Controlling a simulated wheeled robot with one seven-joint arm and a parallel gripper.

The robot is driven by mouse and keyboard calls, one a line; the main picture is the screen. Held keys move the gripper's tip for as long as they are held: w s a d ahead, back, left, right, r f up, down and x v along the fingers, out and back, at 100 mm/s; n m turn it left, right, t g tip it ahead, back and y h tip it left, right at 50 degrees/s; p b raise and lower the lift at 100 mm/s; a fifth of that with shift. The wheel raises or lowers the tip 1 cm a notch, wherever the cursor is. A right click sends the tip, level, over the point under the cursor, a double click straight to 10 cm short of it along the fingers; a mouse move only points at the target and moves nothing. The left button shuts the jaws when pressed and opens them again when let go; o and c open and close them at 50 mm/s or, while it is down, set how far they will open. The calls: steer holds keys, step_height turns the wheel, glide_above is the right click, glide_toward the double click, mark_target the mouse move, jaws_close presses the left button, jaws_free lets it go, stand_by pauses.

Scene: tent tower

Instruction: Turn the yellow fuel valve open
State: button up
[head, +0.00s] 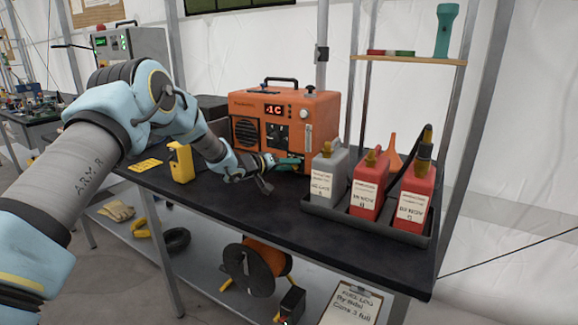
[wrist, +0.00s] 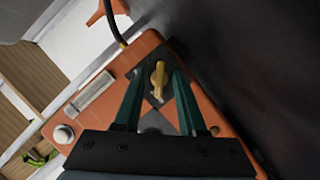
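The orange heater (head: 290,95) stands on the black bench, with a lit display and a speaker-like grille on its front. The yellow fuel valve (wrist: 158,78) shows in the wrist view on a dark plate on the orange housing. Its handle runs roughly lengthwise between the fingers. My gripper (head: 287,161) is at the lower right of the heater's front and hides the valve in the head view. In the wrist view its two teal fingers are open, one on each side of the valve, with visible gaps. I cannot tell how deep the fingertips reach.
A grey can (head: 328,172) and red cans (head: 368,190) stand in a black tray (head: 385,226) right of my gripper. An orange funnel (head: 393,152) is behind them. A yellow device (head: 181,163) stands left of my forearm. The bench front (head: 250,215) is clear.

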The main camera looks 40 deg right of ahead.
jaws_close()
